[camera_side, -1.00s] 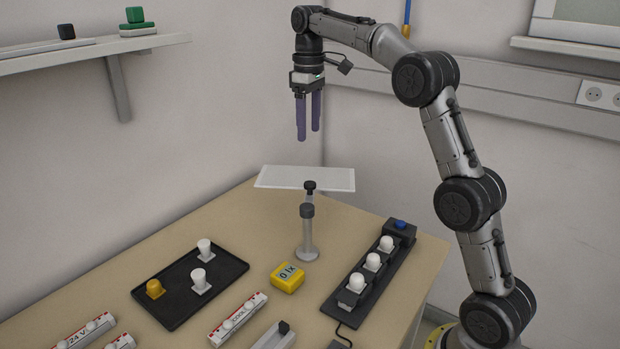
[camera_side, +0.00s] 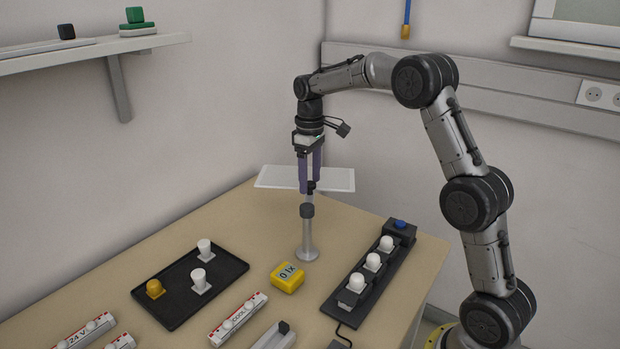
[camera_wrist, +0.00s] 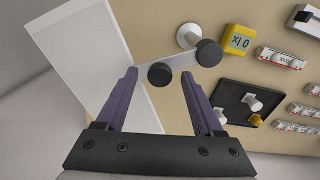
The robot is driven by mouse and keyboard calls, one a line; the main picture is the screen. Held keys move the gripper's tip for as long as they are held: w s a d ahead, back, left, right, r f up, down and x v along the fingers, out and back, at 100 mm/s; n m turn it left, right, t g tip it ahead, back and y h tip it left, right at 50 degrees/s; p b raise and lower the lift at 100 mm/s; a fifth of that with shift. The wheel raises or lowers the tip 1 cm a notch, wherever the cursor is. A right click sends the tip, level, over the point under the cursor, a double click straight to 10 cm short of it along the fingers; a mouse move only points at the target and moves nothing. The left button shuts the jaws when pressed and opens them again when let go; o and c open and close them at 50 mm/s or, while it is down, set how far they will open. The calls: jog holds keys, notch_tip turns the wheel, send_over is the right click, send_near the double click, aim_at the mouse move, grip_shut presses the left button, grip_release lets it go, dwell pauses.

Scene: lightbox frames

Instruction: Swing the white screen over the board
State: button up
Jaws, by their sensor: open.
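The white screen (camera_side: 275,177) is a flat pale panel on a short arm from a grey post (camera_side: 307,235), level above the back of the table and away from the board. A black knob (camera_wrist: 160,74) sits at the screen's near edge. My gripper (camera_side: 309,188) points down at this knob, fingers open. In the wrist view the knob shows between and slightly beyond the purple fingertips (camera_wrist: 160,78); I cannot tell if they touch it. The board (camera_side: 350,290) is a dark strip with several white lamps and a blue button, at the table's right side.
A yellow light meter (camera_side: 287,277) stands in front of the post. A black tray (camera_side: 176,309) with two white lamps and an amber one lies left. White labelled modules (camera_side: 238,319) lie at the front. The space between post and board is clear.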

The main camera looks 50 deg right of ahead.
jog(key=shift+f, duration=0.2)
jog(key=shift+c, duration=0.2)
grip_shut()
jog(key=shift+r, duration=0.1)
dwell(1.1)
